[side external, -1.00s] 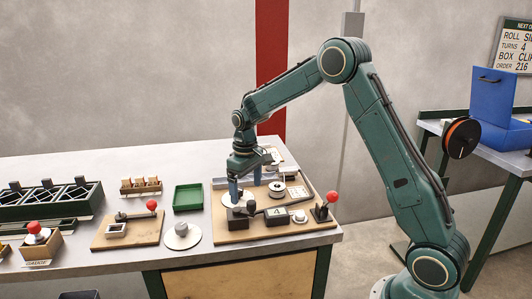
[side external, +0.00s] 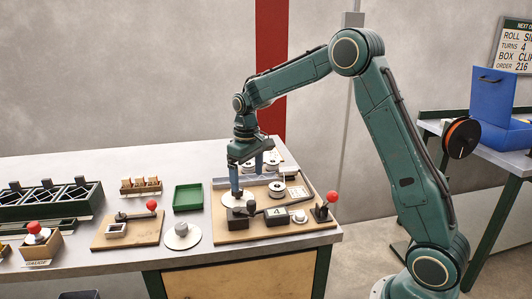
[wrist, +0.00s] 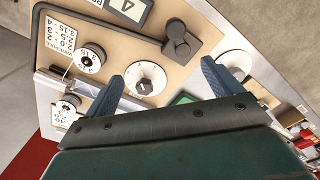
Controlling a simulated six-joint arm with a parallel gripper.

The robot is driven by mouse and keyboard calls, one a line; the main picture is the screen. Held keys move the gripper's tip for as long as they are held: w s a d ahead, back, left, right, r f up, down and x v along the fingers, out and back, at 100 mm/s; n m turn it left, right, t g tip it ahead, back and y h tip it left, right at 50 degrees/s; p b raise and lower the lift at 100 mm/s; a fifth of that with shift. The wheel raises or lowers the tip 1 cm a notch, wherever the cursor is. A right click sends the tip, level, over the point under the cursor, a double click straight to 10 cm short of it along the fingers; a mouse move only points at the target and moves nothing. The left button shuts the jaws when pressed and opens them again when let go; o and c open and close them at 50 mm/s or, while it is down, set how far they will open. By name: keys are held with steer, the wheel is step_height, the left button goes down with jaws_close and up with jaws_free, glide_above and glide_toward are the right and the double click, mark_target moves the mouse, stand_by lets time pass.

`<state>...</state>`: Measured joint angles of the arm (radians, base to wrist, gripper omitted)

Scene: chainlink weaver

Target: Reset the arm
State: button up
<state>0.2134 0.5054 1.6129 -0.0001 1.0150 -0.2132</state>
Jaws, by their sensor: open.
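My gripper (side external: 247,180) is a green tool with two blue fingers. It is above the back left part of the tan machine board (side external: 225,235), fingers pointing down. In the wrist view, my gripper (wrist: 160,75) has its fingers spread with nothing held between them. A white dial with a dark centre (wrist: 145,78) lies below, between the fingertips. The exact height of the fingers above the board is hard to tell.
The board carries a display reading 4 (side external: 277,212), a red-knobbed lever (side external: 332,198) and a black block (side external: 238,217). A green tray (side external: 188,197), a white disc (side external: 181,236) and another red-knobbed lever (side external: 151,206) stand left. The space above the bench is clear.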

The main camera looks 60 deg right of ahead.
steer(key=s+a+r+t, duration=0.2)
steer(key=s+a+r, duration=0.4)
steer(key=s+r, duration=0.65)
steer(key=s+a+t, duration=0.3)
steer(key=s+a, duration=0.1)
steer(key=s, duration=1.3)
steer(key=shift+s+a+f, duration=0.15)
steer(key=shift+f, duration=0.3)
